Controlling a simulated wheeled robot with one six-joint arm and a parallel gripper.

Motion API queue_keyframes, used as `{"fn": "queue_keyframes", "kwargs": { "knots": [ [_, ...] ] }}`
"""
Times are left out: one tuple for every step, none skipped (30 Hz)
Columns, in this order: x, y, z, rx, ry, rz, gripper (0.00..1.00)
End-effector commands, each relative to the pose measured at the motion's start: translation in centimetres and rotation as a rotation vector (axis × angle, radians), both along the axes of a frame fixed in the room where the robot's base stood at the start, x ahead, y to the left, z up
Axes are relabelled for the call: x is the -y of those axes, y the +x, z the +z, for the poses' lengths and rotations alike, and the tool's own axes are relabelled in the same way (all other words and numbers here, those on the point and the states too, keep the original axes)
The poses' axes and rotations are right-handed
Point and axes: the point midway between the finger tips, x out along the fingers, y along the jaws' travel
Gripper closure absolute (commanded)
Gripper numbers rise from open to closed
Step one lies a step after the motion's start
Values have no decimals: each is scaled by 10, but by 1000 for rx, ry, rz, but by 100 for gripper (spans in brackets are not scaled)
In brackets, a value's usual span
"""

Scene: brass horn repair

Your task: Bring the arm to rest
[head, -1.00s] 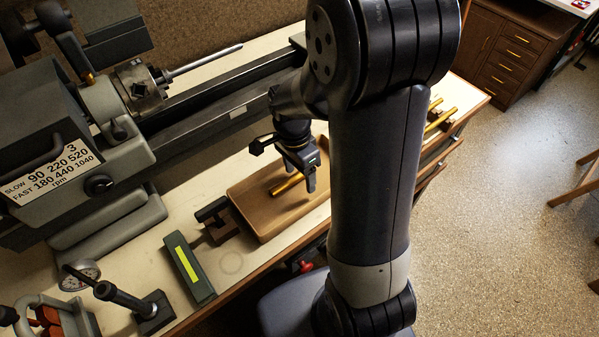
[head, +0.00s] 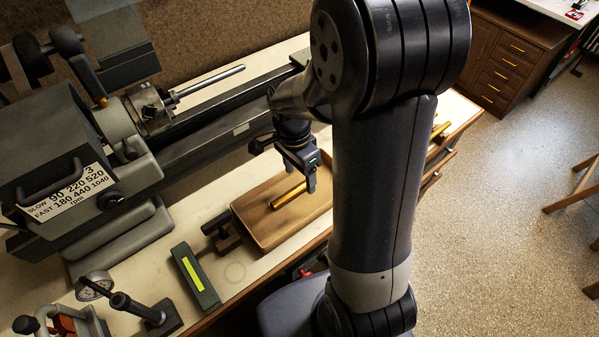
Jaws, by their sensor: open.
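My gripper (head: 309,182) hangs over the wooden tray (head: 262,238) on the bench, seen in the head view. Its jaws are open and point down. A brass tube (head: 288,196) lies in the tray, close to the jaws in the picture. I cannot tell whether the jaws touch it. My arm's upright link hides the right end of the tray and part of the bench behind it.
The lathe (head: 85,165) stands at the left, its bed running behind my gripper. A dark green box with a yellow label (head: 195,278) and a dial gauge (head: 95,286) stand at the bench front. Other brass pieces (head: 440,130) lie right of my arm. The floor at right is mostly clear.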

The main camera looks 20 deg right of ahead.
Motion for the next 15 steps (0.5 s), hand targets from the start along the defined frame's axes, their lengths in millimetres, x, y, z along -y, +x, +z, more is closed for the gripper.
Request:
{"fn": "queue_keyframes", "kwargs": {
  "knots": [
    [0, 0, 0, 0, 0, 0, 33],
    [0, 0, 0, 0, 0, 0, 33],
    [0, 0, 0, 0, 0, 0, 33],
    [0, 0, 0, 0, 0, 0, 33],
    [0, 0, 0, 0, 0, 0, 33],
    [0, 0, 0, 0, 0, 0, 33],
    [0, 0, 0, 0, 0, 0, 33],
    [0, 0, -1, 0, 0, 0, 33],
    [0, 0, -1, 0, 0, 0, 33],
    [0, 0, -2, 0, 0, 0, 33],
    [0, 0, -3, 0, 0, 0, 33],
    [0, 0, -4, 0, 0, 0, 33],
    [0, 0, -6, 0, 0, 0, 33],
    [0, 0, -8, 0, 0, 0, 33],
    [0, 0, -11, 0, 0, 0, 33]
  ]
}}
